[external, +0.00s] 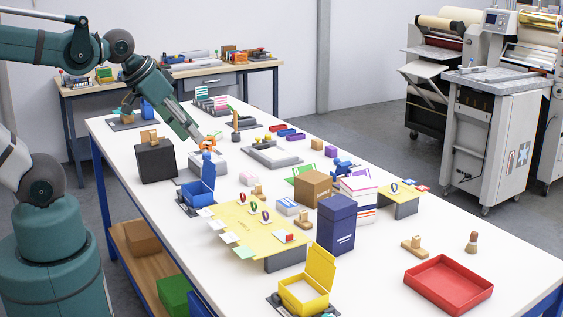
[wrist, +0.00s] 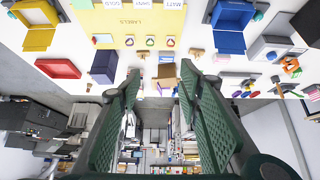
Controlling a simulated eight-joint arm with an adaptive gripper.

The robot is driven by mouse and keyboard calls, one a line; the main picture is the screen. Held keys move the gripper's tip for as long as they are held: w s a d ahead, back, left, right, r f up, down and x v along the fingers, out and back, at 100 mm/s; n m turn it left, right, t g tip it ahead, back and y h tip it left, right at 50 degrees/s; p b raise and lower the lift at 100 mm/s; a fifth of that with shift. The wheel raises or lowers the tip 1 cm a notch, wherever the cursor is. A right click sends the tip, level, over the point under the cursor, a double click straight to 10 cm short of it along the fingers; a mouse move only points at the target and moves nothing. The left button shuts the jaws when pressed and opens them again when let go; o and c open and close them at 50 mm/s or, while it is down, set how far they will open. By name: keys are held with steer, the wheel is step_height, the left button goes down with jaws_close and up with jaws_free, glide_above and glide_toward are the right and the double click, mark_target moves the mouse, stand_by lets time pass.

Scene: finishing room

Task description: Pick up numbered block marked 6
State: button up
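No block with a readable 6 shows in either view; the markings are too small to tell. Small coloured blocks, including a purple block (external: 331,151), an orange block (external: 317,144) and a red block (external: 277,127), lie towards the far side of the white table. My gripper (external: 203,143) is above the table's left part, close to an orange piece (external: 209,142) over a pale box; I cannot tell whether they touch. In the wrist view my gripper (wrist: 160,78) has its two green fingers spread, with no held thing visible between them.
The white table (external: 375,270) is crowded. A black box (external: 156,161), blue open box (external: 198,190), yellow board (external: 243,220), cardboard box (external: 312,188), navy box (external: 336,224) and yellow open box (external: 306,290) stand on it.

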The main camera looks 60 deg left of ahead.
steer(key=n+g+h+b, duration=0.1)
steer(key=n+g+h, duration=0.4)
steer(key=n, duration=1.4)
glide_above(303, 211)
steer(key=a, duration=0.3)
step_height(303, 211, down, 20)
steer(key=g, duration=0.1)
steer(key=shift+s+d+f+g, duration=0.1)
steer(key=shift+f+g, duration=0.2)
steer(key=shift+f, duration=0.65)
steer(key=shift+y, duration=0.3)
steer(key=shift+x, duration=1.25)
steer(key=shift+d+f, duration=0.1)
